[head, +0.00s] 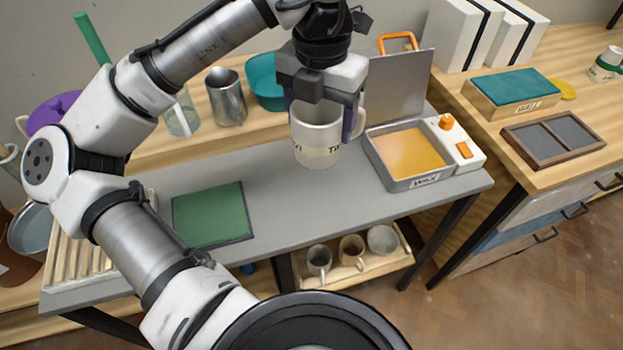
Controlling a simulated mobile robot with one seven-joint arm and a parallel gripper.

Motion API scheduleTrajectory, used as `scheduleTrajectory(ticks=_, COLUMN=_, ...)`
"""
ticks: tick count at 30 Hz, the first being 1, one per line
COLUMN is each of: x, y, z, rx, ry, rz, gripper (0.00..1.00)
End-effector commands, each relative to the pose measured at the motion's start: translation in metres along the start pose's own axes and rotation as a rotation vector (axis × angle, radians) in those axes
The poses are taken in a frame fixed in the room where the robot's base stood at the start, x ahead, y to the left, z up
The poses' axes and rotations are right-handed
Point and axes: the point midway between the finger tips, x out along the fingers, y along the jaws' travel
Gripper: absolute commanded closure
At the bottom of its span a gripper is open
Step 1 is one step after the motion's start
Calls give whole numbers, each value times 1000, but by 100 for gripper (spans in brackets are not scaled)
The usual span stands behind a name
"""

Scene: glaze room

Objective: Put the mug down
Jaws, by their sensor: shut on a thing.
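A cream mug (317,143) with dark lettering and a handle on its right is held upright in my gripper (322,108). The fingers come down from above at the mug's rim and are shut on it. The mug is over the grey tabletop (290,205). I cannot tell whether its base touches the table. A green square mat (209,215) lies on the table to the left of the mug. A wax tray (412,157) with an orange knob stands to the right of the mug.
A metal pitcher (227,98) and a teal bowl (266,82) stand behind on a wooden shelf. A slatted rack (80,250) is at the table's left end. Several vessels sit on a lower shelf (340,277). Grey tabletop between mat and wax tray is clear.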

Motion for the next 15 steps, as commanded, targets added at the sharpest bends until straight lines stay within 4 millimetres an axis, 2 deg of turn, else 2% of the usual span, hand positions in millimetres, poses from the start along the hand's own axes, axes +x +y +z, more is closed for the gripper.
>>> scheduleTrajectory(ticks=1, x=16, y=0, z=-1, rx=1, ry=2, rz=-4, gripper=65)
scheduleTrajectory(ticks=9, x=83, y=0, z=-1, rx=-2, ry=1, rz=0, gripper=65)
scheduleTrajectory(ticks=12, x=100, y=0, z=0, rx=-1, ry=0, rz=-1, gripper=65)
scheduleTrajectory(ticks=15, x=108, y=0, z=0, rx=-1, ry=-1, rz=0, gripper=65)
